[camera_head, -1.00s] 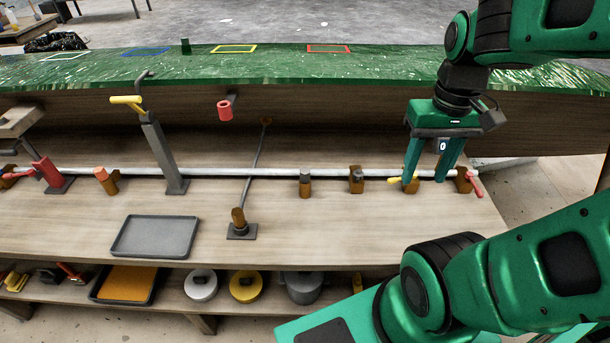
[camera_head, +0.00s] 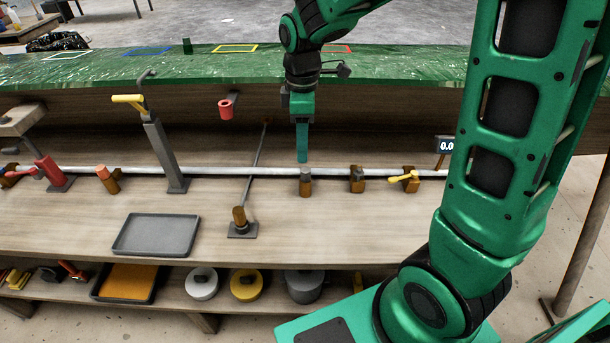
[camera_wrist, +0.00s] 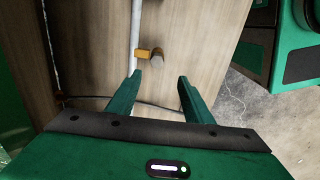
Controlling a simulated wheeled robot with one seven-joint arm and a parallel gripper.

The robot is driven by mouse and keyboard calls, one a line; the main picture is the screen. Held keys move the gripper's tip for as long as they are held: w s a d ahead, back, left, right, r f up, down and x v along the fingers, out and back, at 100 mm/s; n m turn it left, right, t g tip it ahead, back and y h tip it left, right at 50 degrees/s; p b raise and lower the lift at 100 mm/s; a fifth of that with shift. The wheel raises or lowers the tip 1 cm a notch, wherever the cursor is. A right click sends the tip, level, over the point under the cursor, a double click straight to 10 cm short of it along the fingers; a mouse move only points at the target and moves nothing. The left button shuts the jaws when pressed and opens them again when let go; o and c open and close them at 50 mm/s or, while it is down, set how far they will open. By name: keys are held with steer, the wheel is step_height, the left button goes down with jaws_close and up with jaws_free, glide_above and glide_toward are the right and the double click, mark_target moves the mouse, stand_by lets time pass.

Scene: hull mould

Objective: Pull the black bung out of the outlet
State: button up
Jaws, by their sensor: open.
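A dark grey-black bung (camera_head: 306,172) sits in the top of a short brown outlet (camera_head: 305,188) on the pale pipe along the bench. My gripper (camera_head: 303,160) points down just above and behind it, seen edge-on in the head view. In the wrist view my gripper (camera_wrist: 160,78) shows two green fingers spread apart with nothing between them. Beyond the fingertips an orange-brown fitting with a dark end (camera_wrist: 157,55) lies beside the pale pipe. Whether the fingers touch the bung is not clear; they look apart from it.
A second brown fitting (camera_head: 357,180) and a yellow-handled valve (camera_head: 405,178) stand to the right on the pipe. A grey post with a yellow handle (camera_head: 165,155) and a grey tray (camera_head: 155,236) are to the left. A red cup-like part (camera_head: 226,109) hangs behind. A small display (camera_head: 446,146) reads 0.0.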

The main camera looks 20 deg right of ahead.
mark_target(306, 170)
step_height(306, 170, down, 5)
steer(key=shift+d+f, duration=0.1)
steer(key=shift+d, duration=0.05)
steer(key=f, duration=0.4)
steer(key=shift+w+d, duration=0.2)
steer(key=shift+d, duration=0.2)
steer(key=shift+f, duration=0.55)
steer(key=shift+c, duration=0.3)
steer(key=c, duration=1.1)
